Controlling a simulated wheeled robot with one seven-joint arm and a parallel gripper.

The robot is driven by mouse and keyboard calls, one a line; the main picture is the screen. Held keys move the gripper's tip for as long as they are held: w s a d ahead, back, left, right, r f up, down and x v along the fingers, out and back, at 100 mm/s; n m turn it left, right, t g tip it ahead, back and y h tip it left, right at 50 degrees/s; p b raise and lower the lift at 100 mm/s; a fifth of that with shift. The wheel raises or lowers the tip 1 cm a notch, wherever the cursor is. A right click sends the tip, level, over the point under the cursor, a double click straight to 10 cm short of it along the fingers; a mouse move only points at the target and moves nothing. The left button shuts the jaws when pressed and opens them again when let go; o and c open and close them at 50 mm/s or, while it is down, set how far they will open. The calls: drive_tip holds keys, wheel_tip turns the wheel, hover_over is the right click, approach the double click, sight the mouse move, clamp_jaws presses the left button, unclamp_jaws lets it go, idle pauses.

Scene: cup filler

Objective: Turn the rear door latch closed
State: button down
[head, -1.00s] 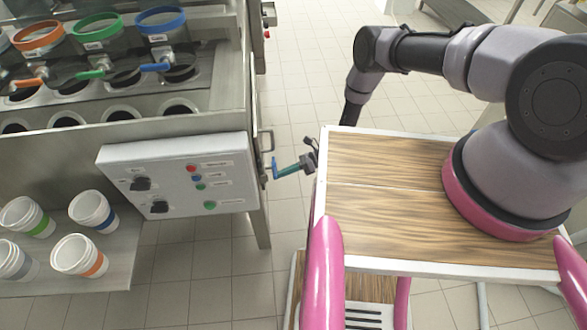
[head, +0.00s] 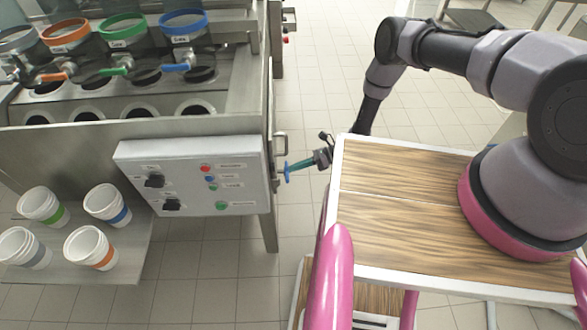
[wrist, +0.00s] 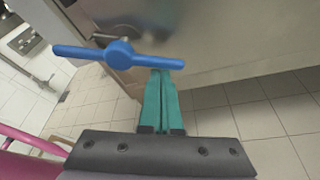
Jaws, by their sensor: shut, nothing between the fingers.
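The rear door latch is a blue handle (wrist: 118,53) with a round hub and two arms, on the side of the steel machine. In the wrist view its bar lies nearly level, sloping slightly down to the right. It also shows small in the head view (head: 286,172). My gripper (wrist: 160,76) has its teal fingers shut together and empty. The fingertips are right at the underside of the handle's right arm; I cannot tell whether they touch. In the head view my gripper (head: 291,168) reaches the latch from the right.
The grey control box (head: 195,175) with knobs and coloured buttons is left of the latch. A metal pull handle (head: 281,144) is just above it. Stacked cups (head: 107,204) stand on a shelf at lower left. Open tiled floor (head: 318,80) lies behind my arm.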

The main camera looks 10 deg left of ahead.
drive_tip(key=shift+w+r+n, duration=0.15)
drive_tip(key=shift+r+n, duration=0.05)
drive_tip(key=shift+n, duration=0.2)
drive_tip(key=shift+w+a+r+n+t, duration=0.1)
drive_tip(key=shift+w+r+n+t, duration=0.15)
drive_tip(key=shift+r, duration=0.1)
drive_tip(key=shift+w+r+n+t, duration=0.1)
drive_tip(key=shift+r+n+t, duration=0.05)
drive_tip(key=shift+r+t, duration=0.15)
drive_tip(key=shift+r, duration=0.2)
idle(0.6)
